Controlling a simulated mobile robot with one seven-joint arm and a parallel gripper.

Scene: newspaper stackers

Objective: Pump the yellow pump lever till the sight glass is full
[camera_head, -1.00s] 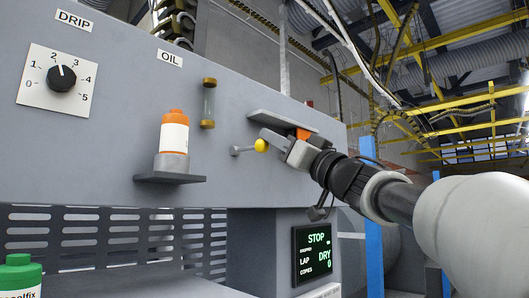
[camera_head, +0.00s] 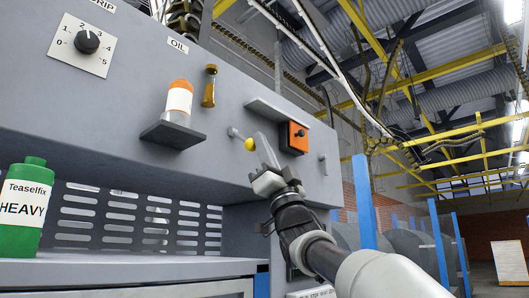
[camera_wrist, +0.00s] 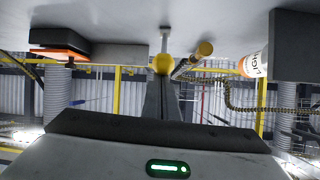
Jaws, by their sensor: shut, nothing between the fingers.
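The yellow pump lever (camera_head: 250,144) is a yellow ball on a short grey stem jutting from the grey machine panel. My gripper (camera_head: 262,140) is shut and empty, its fingertips just right of the ball in the head view. In the wrist view the ball (camera_wrist: 162,64) sits right at the tips of my shut fingers (camera_wrist: 162,88); I cannot tell whether they touch. The sight glass (camera_head: 209,86) is a small upright tube up and left of the lever. Amber shows over most of its length; I cannot tell whether it reaches the top.
A narrow ledge (camera_head: 278,110) and an orange switch box (camera_head: 299,140) are close to my gripper on the panel. A white bottle with an orange cap (camera_head: 179,99) stands on a dark shelf (camera_head: 160,134) at left. A green bottle (camera_head: 22,205) stands lower left. Open space lies to the right.

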